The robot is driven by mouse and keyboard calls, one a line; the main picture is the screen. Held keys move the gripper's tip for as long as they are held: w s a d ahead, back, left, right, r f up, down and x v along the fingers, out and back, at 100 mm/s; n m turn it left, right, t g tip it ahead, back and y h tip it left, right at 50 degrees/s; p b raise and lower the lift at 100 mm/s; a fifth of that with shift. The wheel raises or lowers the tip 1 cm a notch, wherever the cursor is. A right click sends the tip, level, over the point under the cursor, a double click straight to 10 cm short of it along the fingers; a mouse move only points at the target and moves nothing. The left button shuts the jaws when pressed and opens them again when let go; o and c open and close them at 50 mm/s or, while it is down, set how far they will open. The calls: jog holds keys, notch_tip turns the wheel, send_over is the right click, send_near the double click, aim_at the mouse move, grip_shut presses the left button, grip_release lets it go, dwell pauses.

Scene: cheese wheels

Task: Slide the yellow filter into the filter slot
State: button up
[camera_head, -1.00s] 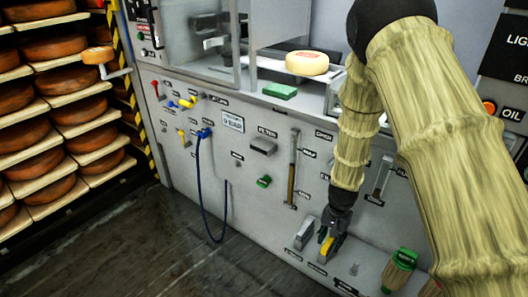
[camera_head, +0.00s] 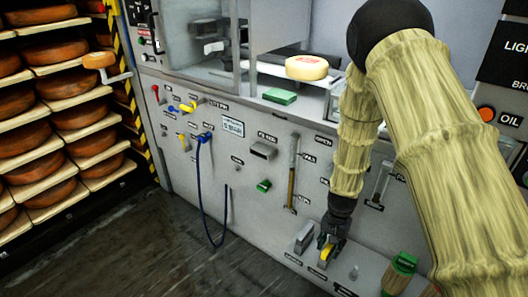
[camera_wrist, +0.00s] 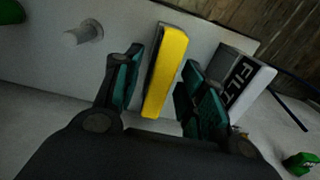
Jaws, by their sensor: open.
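The yellow filter (camera_wrist: 168,68) stands on a low ledge, a flat block with a yellow face and grey edge. It also shows in the head view (camera_head: 327,252), partly covered by my gripper. My gripper (camera_wrist: 158,88) is open, with one finger on each side of the filter; I cannot tell whether either finger touches it. The filter slot (camera_head: 263,150) is a grey, box-like opening on the machine's front panel, up and to the left of my gripper.
A grey block marked "FILT" (camera_wrist: 243,85) stands beside the yellow filter. A peg (camera_wrist: 84,32) is on the other side. A green-topped brush (camera_head: 402,265) sits further right on the ledge. A blue hose (camera_head: 203,200) hangs at the panel's left.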

grip_shut()
jog(key=shift+r+p, duration=3.45)
jog(key=shift+r, duration=0.65)
jog(key=shift+r+p, duration=1.4)
